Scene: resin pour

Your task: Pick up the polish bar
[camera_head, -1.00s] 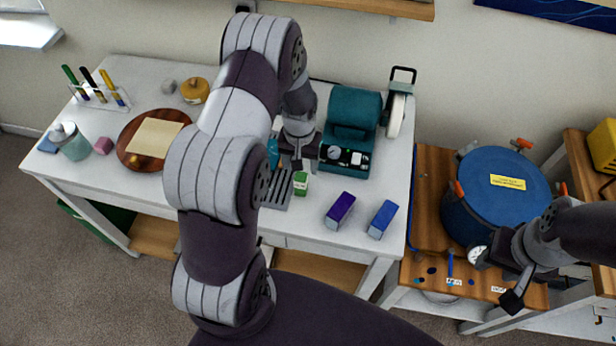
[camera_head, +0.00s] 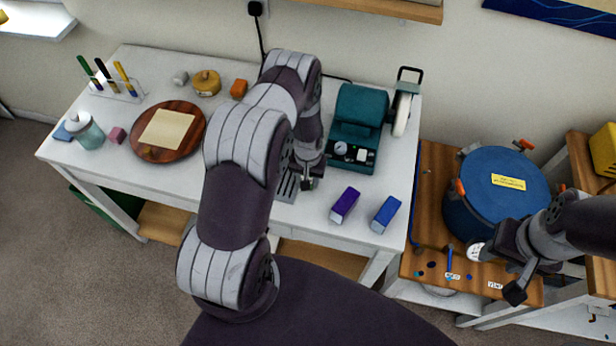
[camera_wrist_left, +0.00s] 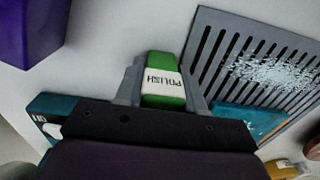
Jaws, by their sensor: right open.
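In the head view my left gripper (camera_head: 309,181) is low over the white table, beside the slotted grey plate, and hides the bar. My right gripper (camera_head: 500,274) is open and empty by the blue pot at the right.
The slotted plate (camera_wrist_left: 250,75), with pale crumbs, lies beside the bar. A purple block (camera_head: 344,205) and a blue block (camera_head: 385,214) are to the right. The teal machine (camera_head: 357,120) stands behind. The blue pot (camera_head: 490,200) is on the wooden side table.

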